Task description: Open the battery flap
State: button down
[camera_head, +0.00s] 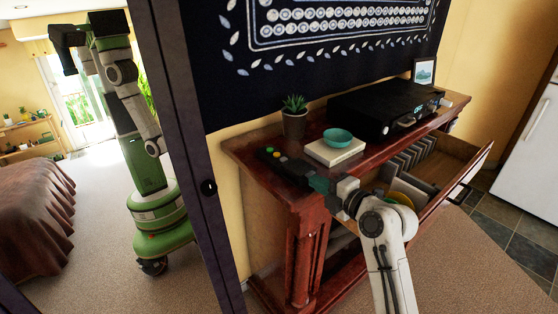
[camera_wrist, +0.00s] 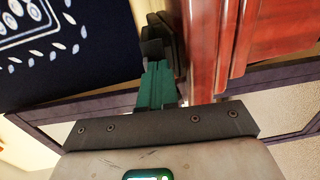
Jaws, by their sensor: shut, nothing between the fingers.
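A dark remote-like device (camera_head: 274,158) with green, yellow and red buttons lies near the left end of the red-brown cabinet top. My gripper (camera_head: 316,181) is at the near end of this device, with its teal fingers shut and empty. I cannot tell whether they touch it. The battery flap cannot be made out in either view.
A teal bowl (camera_head: 339,137) on a cream book (camera_head: 334,151), a potted plant (camera_head: 294,125) and a black player (camera_head: 385,108) stand on the cabinet top (camera_head: 243,150). An open drawer (camera_head: 440,190) juts out at right. A tall dark frame (camera_head: 190,150) stands at left.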

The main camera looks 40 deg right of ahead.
jog(key=shift+r, duration=0.15)
jog(key=shift+w+r+p, duration=0.2)
jog(key=shift+r+p, duration=0.3)
jog(key=shift+r, duration=0.75)
jog(key=shift+w+r+p, duration=0.35)
jog(key=shift+w+r, duration=0.2)
jog(key=shift+r, duration=0.35)
jog(key=shift+w+r, duration=0.15)
